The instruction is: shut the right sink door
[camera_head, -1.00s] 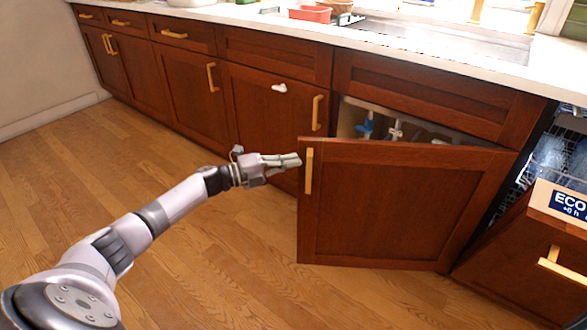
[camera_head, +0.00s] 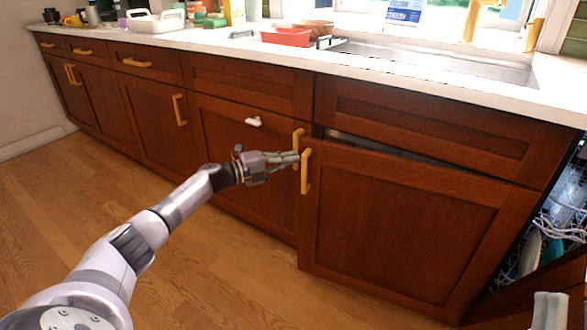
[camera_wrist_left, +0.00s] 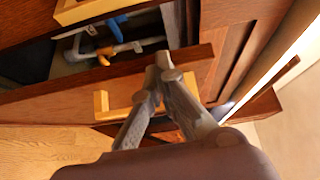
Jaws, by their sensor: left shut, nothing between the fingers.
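The right sink door (camera_head: 410,220) is brown wood with a yellow upright handle (camera_head: 305,172) near its left edge. It stands slightly open, with a dark gap along its top. My left gripper (camera_head: 297,157) is shut and empty, its fingertips at the door's upper left edge beside the handle. In the left wrist view, the shut fingertips (camera_wrist_left: 164,68) are at the door's edge near a yellow handle (camera_wrist_left: 101,104); pipes (camera_wrist_left: 120,45) show inside the cabinet. A grey piece at the bottom right, seemingly my right gripper (camera_head: 550,312), is mostly cut off.
The left sink door (camera_head: 245,160) is closed, with its own yellow handle beside the gap. An open dishwasher with a rack (camera_head: 562,215) stands to the right. The counter above holds a red tray (camera_head: 286,38) and sink. The wooden floor (camera_head: 190,275) in front is clear.

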